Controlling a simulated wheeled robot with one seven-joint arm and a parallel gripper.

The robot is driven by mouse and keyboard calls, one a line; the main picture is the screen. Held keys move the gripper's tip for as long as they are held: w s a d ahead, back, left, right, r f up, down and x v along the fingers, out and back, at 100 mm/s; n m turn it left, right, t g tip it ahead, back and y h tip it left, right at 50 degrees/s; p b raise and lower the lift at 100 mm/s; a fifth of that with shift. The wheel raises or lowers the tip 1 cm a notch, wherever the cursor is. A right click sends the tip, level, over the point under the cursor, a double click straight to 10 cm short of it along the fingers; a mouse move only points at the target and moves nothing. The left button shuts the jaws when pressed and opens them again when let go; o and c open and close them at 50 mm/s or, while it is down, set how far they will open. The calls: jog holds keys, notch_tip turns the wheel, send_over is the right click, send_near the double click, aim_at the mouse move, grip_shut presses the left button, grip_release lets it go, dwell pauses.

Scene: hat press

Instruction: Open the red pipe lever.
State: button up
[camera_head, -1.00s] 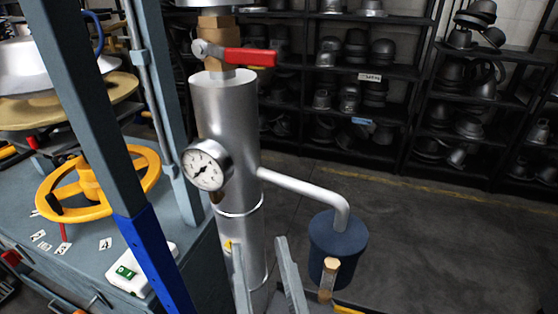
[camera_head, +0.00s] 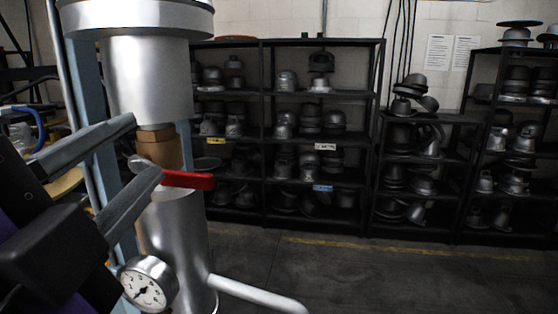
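The red pipe lever (camera_head: 188,180) sits on the upright metal pipe, just below a brass fitting (camera_head: 160,148). Its handle points to the right, across the pipe. My gripper (camera_head: 142,146) is at the left, its two grey fingers spread wide apart and nothing seen between them. The upper fingertip overlaps the pipe above the brass fitting, and the lower fingertip overlaps the lever's pivot end, which is partly hidden. I cannot tell whether the lower finger touches the lever.
A pressure gauge (camera_head: 149,284) is on the pipe below the lever. A silver side pipe (camera_head: 258,296) runs right from it. A blue-grey post (camera_head: 88,110) stands left of the pipe. Black shelves (camera_head: 378,150) with metal hat moulds stand behind. The floor to the right is clear.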

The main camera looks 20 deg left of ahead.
aim_at(188, 179)
jog(key=f+m, duration=0.1)
jog(key=w+d+f+m+h, duration=0.1)
jog(key=d+f+m+g+h, duration=0.1)
jog(key=f+m, duration=0.1)
jog(key=shift+w, duration=0.15)
jog(key=shift+p+x, duration=1.1)
jog(key=shift+x, duration=2.75)
jog(key=shift+f, duration=0.1)
grip_shut()
